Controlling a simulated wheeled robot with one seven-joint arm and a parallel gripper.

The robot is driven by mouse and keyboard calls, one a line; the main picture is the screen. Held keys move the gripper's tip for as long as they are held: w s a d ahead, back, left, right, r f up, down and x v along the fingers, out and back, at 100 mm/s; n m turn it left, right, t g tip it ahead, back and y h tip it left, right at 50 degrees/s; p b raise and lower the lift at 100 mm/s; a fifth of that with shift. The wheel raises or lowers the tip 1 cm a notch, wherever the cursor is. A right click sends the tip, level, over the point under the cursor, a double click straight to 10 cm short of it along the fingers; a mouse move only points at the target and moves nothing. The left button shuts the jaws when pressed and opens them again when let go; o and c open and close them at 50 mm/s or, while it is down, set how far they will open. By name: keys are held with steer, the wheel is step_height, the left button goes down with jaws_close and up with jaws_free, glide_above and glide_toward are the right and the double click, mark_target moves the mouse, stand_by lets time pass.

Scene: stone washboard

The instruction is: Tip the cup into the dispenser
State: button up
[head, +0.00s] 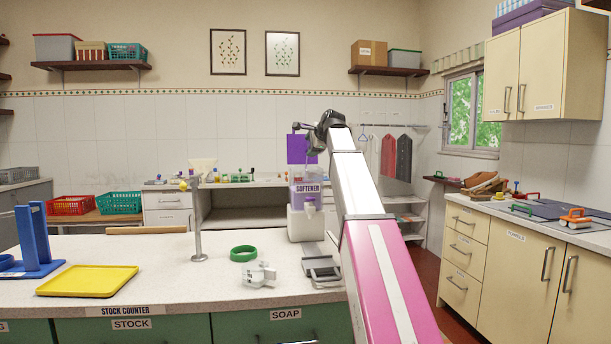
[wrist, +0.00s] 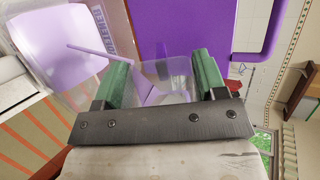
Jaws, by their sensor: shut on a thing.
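The dispenser (head: 306,190), labelled SOFTENER, stands on a white block on the counter. Its clear body with lilac contents fills the upper left of the wrist view (wrist: 55,55). A flat purple panel with a loop handle, seemingly its open lid (head: 297,149), stands upright above it; it also shows in the wrist view (wrist: 190,25). My gripper (head: 322,124) is above the dispenser, beside the panel. In the wrist view its green fingers (wrist: 160,75) are shut on a translucent lilac cup (wrist: 178,78).
A green ring (head: 243,254), a pale grey fixture (head: 259,274) and a metal device (head: 322,270) lie in front of the dispenser. A metal post (head: 198,225) stands left. A yellow tray (head: 88,281) and blue stand (head: 36,240) are farther left.

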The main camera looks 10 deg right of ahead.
steer(key=shift+a+f+n+h, duration=0.15)
steer(key=shift+f+n+h, duration=0.25)
steer(key=shift+f, duration=0.1)
stand_by(0.5)
